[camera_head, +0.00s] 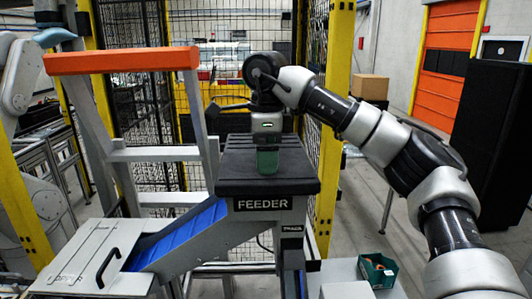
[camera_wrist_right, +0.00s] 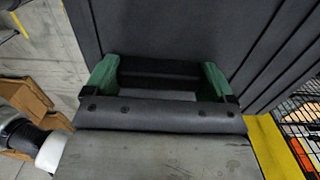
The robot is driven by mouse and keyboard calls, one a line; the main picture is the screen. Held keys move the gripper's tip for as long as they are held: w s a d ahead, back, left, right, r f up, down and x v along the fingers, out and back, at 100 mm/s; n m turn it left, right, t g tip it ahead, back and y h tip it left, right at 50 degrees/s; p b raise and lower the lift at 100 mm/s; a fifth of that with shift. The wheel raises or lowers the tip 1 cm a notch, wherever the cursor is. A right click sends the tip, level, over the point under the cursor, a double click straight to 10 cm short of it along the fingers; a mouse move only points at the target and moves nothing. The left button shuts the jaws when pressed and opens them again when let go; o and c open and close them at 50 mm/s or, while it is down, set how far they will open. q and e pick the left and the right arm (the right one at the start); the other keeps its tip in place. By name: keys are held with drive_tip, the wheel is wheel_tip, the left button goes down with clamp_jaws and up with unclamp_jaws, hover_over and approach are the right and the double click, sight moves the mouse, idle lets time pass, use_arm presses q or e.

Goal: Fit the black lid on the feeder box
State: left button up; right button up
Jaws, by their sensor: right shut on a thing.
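The black lid (camera_head: 232,172) lies level over the top of the grey feeder box (camera_head: 225,212), above its FEEDER label. I cannot tell whether it is fully seated or a small gap remains under it. My right gripper (camera_head: 267,162) points down at the middle of the lid. In the right wrist view its green fingers (camera_wrist_right: 158,80) are shut on a dark handle of the lid (camera_wrist_right: 250,25), one finger at each side; the grip is partly hidden by the gripper body. My left gripper is not in view.
A blue chute (camera_head: 180,238) slopes from the box down to a grey hatch (camera_head: 85,255) with a black handle. A ladder with an orange top (camera_head: 122,60) stands close at left. A yellow post (camera_head: 333,110) stands behind my right arm. A green bin (camera_head: 378,270) is at lower right.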

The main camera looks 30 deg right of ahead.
drive_tip(key=shift+f, duration=0.1)
drive_tip(key=o, duration=1.1)
drive_tip(key=shift+s, duration=0.1)
wheel_tip(320, 180, up, 9)
drive_tip(key=shift+a+r+p, duration=0.1)
drive_tip(key=shift+p, duration=0.35)
drive_tip(key=shift+r, duration=0.9)
